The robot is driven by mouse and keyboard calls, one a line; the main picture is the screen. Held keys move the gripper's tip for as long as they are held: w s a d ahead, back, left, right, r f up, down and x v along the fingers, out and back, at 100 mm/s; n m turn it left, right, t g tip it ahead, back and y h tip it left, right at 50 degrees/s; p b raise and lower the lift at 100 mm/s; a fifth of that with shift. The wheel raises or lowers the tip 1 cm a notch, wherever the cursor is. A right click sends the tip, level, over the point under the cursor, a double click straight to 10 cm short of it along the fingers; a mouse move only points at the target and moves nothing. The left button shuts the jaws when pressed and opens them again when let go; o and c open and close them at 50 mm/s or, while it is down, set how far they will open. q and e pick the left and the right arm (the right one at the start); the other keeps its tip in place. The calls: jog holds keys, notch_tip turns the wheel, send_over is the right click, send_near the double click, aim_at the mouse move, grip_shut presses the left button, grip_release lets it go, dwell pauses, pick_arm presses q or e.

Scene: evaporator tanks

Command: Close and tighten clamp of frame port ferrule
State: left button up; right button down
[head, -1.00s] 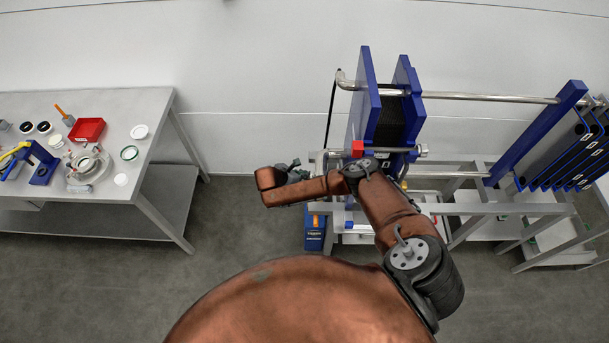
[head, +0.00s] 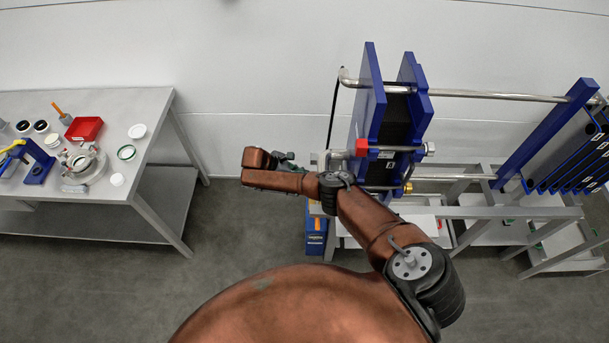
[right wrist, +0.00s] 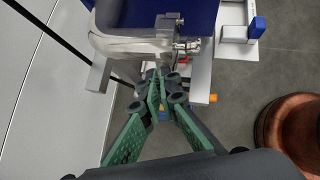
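In the right wrist view a shiny metal pipe (right wrist: 125,45) runs to the blue frame. Metal clamp parts (right wrist: 187,47) with a small bolt sit near its end, close to the blue plate. Whether the clamp is closed around the ferrule I cannot tell. My right gripper (right wrist: 160,82) has green-padded fingers. Its tips are close together, just short of the clamp in the picture, with nothing clearly held. In the head view the right gripper (head: 288,162) is partly hidden by my arm, left of the blue frame (head: 369,95). My left gripper is not in view.
A metal bench (head: 140,110) at the left carries a red tray (head: 84,129), a blue press (head: 39,160) and several small parts. A rail (head: 490,95) runs right from the frame to a blue end post (head: 545,135).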

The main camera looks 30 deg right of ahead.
jog(key=c, duration=2.6)
grip_release()
jog(key=shift+c, duration=0.2)
jog(key=o, duration=0.4)
jog(key=shift+o, duration=0.2)
jog(key=v, duration=1.2)
